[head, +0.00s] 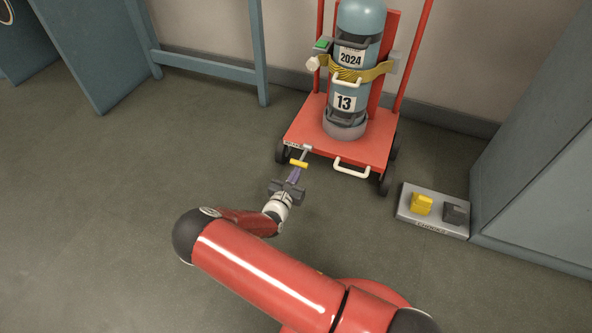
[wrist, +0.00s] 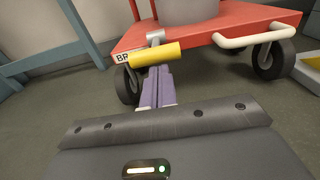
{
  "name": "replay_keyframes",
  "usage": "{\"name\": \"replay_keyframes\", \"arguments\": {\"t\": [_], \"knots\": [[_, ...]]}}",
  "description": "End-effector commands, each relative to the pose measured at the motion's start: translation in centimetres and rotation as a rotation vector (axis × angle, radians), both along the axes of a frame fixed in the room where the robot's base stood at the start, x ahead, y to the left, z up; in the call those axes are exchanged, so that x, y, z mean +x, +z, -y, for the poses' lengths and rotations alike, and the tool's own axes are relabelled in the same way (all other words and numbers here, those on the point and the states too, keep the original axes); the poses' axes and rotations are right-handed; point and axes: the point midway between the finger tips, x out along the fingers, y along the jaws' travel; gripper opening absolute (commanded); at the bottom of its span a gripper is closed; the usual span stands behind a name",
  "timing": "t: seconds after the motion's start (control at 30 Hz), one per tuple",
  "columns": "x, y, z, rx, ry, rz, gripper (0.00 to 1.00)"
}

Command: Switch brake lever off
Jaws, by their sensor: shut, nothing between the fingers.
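The brake lever (head: 299,162) has a yellow grip on a grey metal arm and sticks out at the front left corner of the red trolley (head: 377,157). In the wrist view the yellow grip (wrist: 155,53) lies across the top of my fingers, beside a label starting "BR". My gripper (head: 294,174) is shut and empty, its purple fingers (wrist: 157,82) pointing at the grip from the near side. The fingertips are close under or against the grip; I cannot tell if they touch.
A blue gas cylinder (head: 355,65) marked 2024 and 13 stands strapped on the trolley. A white handle (head: 352,166) sits at the trolley's front. A grey tray (head: 407,216) with a yellow and a dark block lies at right. Floor to the left is clear.

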Motion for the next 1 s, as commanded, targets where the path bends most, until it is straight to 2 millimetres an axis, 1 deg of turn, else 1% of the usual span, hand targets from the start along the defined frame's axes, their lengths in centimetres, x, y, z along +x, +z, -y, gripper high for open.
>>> {"name": "replay_keyframes", "arguments": {"t": [0.03, 0.4, 0.6, 1.0], "knots": [[0.1, 1.7, 0.1, 0.011, -0.003, -0.021, 0.00], [0.3, 4.3, 0.1, 0.090, -0.005, -0.230, 0.00], [0.4, 4.5, 0.2, 0.113, -0.002, -0.300, 0.00], [0.4, 4.2, 0.1, 0.115, -0.001, -0.309, 0.00]]}}
